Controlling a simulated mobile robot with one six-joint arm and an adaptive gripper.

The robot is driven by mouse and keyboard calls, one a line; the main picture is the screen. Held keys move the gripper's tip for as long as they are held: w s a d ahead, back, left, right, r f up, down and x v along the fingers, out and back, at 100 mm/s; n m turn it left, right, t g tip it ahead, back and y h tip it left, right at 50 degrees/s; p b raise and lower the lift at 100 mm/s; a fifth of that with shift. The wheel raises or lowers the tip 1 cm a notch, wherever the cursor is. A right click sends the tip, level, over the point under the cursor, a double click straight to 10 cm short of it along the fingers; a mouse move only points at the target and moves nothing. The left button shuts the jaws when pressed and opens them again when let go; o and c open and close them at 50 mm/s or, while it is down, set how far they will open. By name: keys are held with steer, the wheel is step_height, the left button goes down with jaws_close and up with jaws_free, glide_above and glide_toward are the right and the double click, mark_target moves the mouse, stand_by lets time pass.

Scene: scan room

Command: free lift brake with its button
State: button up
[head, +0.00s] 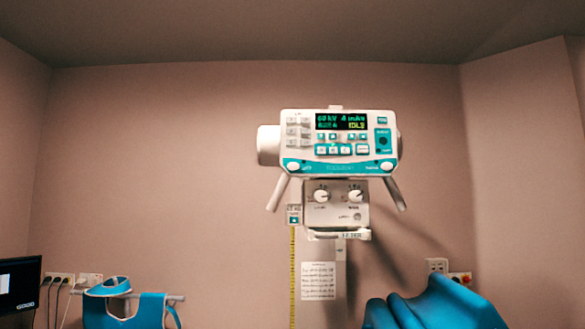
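The X-ray tube head (267,146) hangs at the centre of the head view, with its white and teal control panel (338,165) facing me. A lit display (341,122) shows green figures and the word IDLE. Handles (277,193) slope down on both sides. My gripper is not in view.
Below the panel is a collimator box (336,207) with two knobs. A yellow tape (292,270) and a paper sheet (318,281) hang beneath it. A blue apron (125,308) and a monitor (18,285) are at lower left. A blue draped shape (435,306) fills the lower right.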

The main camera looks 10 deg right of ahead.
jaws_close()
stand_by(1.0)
